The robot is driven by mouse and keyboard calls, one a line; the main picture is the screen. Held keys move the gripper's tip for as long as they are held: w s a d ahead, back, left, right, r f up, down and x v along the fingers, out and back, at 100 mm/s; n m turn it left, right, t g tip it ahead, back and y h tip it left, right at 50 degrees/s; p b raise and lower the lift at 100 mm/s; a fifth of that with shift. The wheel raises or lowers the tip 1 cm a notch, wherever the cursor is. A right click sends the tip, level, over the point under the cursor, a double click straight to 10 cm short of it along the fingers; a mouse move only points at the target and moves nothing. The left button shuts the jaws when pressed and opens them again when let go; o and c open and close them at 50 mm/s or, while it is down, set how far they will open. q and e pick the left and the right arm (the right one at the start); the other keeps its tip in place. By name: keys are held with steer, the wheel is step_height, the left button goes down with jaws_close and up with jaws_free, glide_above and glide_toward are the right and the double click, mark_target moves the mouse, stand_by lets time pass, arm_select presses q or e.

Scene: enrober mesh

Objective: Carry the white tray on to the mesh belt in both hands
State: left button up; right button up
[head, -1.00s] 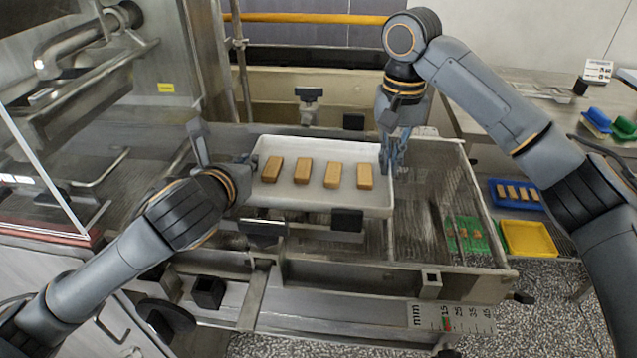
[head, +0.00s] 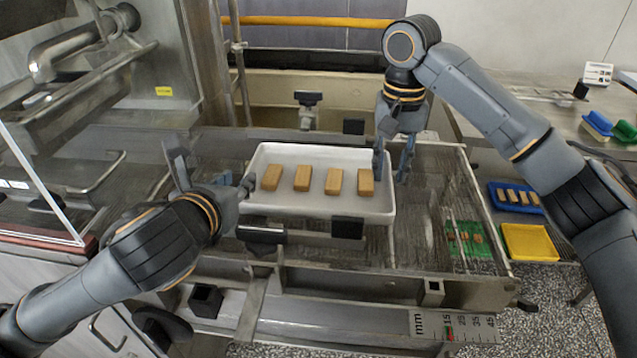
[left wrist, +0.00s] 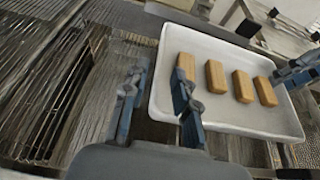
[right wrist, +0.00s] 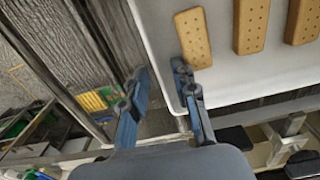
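The white tray (head: 320,208) lies on the mesh belt (head: 425,200) and looks level in the head view. Several brown biscuits (head: 333,181) lie in a row in it. My left gripper (head: 212,175) is at the tray's left end, open. In the left wrist view its fingers (left wrist: 158,105) are apart, one outside the rim and one over the inside. My right gripper (head: 392,166) is at the tray's right end, open. In the right wrist view its fingers (right wrist: 160,105) stand apart on either side of the tray wall. I cannot tell whether any finger touches the tray.
Black blocks (head: 347,228) stand at the front and back of the belt. A metal frame edges the belt, with a mm scale (head: 452,326) at front right. Blue (head: 515,196) and yellow (head: 529,242) trays sit to the right. A machine housing with a clear panel stands left.

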arm_select(q)
steer(key=shift+v, duration=1.15)
arm_select(e)
steer(key=shift+s, duration=0.1)
arm_select(q)
steer(key=shift+s+r, duration=0.1)
steer(key=shift+r, duration=0.1)
arm_select(e)
steer(key=shift+r, duration=0.25)
arm_select(q)
steer(key=shift+s, duration=0.1)
arm_select(e)
step_height(320, 180, up, 12)
steer(key=shift+f, duration=0.2)
